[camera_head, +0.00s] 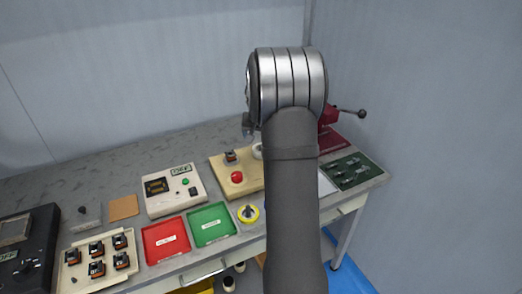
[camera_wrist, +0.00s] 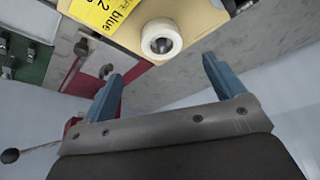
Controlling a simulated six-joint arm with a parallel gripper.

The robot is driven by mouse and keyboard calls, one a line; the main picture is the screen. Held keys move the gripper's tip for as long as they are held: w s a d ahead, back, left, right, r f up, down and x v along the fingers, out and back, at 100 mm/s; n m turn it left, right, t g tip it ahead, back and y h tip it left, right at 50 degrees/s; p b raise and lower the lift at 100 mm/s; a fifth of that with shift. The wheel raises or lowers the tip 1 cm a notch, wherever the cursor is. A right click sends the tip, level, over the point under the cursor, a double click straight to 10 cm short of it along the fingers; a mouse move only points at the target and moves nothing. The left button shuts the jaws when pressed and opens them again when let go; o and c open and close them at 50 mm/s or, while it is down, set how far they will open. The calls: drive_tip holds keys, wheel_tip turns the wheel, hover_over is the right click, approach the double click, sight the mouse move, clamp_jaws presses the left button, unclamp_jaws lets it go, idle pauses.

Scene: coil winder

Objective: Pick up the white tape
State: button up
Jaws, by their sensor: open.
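The white tape (camera_wrist: 161,40) is a small white roll in the wrist view, at the top centre on a beige board (camera_wrist: 130,20). In the head view only a sliver of the white roll (camera_head: 257,151) shows beside my arm, which hides the rest. My gripper (camera_wrist: 157,70) is open, with its two blue fingers spread apart in the wrist view. The tape appears beyond the fingertips, between their lines, and nothing is between the fingers. In the head view my gripper is mostly hidden behind my arm.
A red device with a black-knobbed lever (camera_head: 350,112) stands right of my arm, near a dark green tray (camera_head: 353,171). A red tray (camera_head: 166,240), a green tray (camera_head: 212,224) and a yellow roll (camera_head: 248,213) lie at the front. Bare grey table (camera_head: 130,160) shows behind.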

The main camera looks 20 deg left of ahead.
drive_tip(key=x, duration=0.9)
drive_tip(key=shift+w+a+r, duration=0.1)
drive_tip(key=shift+w+a, duration=0.05)
drive_tip(key=shift+w, duration=0.05)
drive_tip(key=c, duration=1.1)
drive_tip(key=shift+r, duration=0.1)
